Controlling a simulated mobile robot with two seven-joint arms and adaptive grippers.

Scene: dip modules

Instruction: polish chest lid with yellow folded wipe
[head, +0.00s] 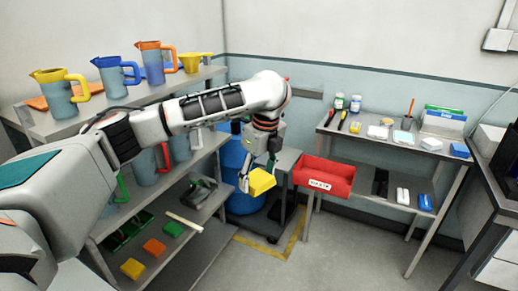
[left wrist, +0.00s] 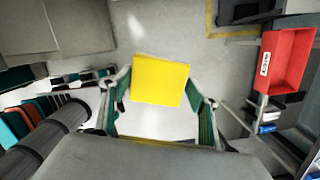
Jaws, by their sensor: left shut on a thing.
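The yellow folded wipe (head: 262,181) is held in my left gripper (head: 257,176), in the air near the middle of the head view. In the left wrist view the wipe (left wrist: 160,79) sits flat-faced between the two fingers of the left gripper (left wrist: 160,92), which are shut on its sides. Grey floor shows beneath it there. I cannot make out a chest or its lid in either view. My right gripper is not in view.
A red bin (head: 323,181) is at the left front of a metal table with bottles, tools and boxes. Shelves with several jugs (head: 111,77) and coloured pieces stand left. A blue barrel (head: 234,160) and low grey cart are behind the gripper. Floor (head: 330,250) is clear in front.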

